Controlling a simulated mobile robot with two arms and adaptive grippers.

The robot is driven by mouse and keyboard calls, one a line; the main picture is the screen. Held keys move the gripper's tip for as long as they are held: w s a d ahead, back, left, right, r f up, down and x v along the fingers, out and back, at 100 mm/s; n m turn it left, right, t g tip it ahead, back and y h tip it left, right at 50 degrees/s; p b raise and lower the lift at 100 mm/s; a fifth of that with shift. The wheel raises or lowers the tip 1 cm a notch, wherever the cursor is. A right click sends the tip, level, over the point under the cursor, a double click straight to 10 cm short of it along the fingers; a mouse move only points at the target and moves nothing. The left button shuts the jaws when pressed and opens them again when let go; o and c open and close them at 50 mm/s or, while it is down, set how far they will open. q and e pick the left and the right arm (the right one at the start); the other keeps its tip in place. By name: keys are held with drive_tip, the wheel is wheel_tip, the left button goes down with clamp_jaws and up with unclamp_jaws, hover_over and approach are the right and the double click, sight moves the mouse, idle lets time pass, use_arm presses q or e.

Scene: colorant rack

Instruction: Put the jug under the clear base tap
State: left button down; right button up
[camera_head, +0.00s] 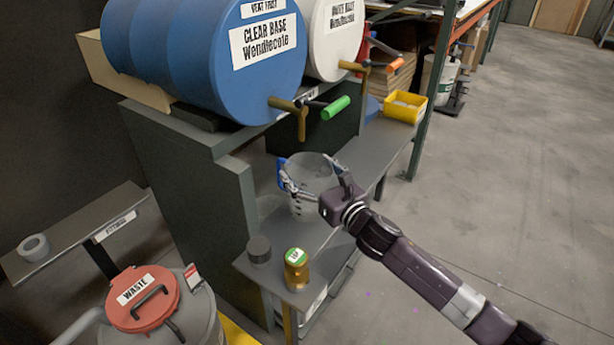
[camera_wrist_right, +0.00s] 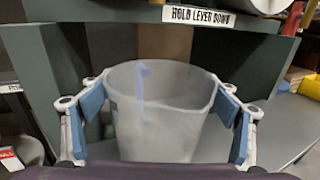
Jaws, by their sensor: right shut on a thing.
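The jug (camera_head: 312,172) is a clear, translucent container, upright over the grey shelf below the drums. My right gripper (camera_head: 314,186) is shut on it, with its fingers on both sides of the jug wall. In the right wrist view the jug (camera_wrist_right: 160,110) sits between the blue finger pads (camera_wrist_right: 160,102). The clear base drum (camera_head: 225,60) is blue and lies on its side. Its brass tap (camera_head: 288,106) with a green handle is above and slightly left of the jug. I cannot tell whether the jug touches the shelf. My left gripper is not in view.
A white drum (camera_head: 330,50) with an orange-handled tap lies right of the blue one. A gold can (camera_head: 297,270) and a dark grey cup (camera_head: 259,249) stand at the shelf's near end. A yellow bin (camera_head: 405,107) sits at the far end. A red-lidded waste bin (camera_head: 142,300) stands lower left.

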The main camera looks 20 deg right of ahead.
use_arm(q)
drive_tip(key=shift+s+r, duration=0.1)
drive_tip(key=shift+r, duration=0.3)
use_arm(e)
drive_tip(key=shift+f, duration=0.65)
drive_tip(key=shift+f, duration=0.2)
drive_tip(key=o, duration=1.7)
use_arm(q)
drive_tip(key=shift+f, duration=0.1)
use_arm(e)
drive_tip(key=shift+r, duration=0.15)
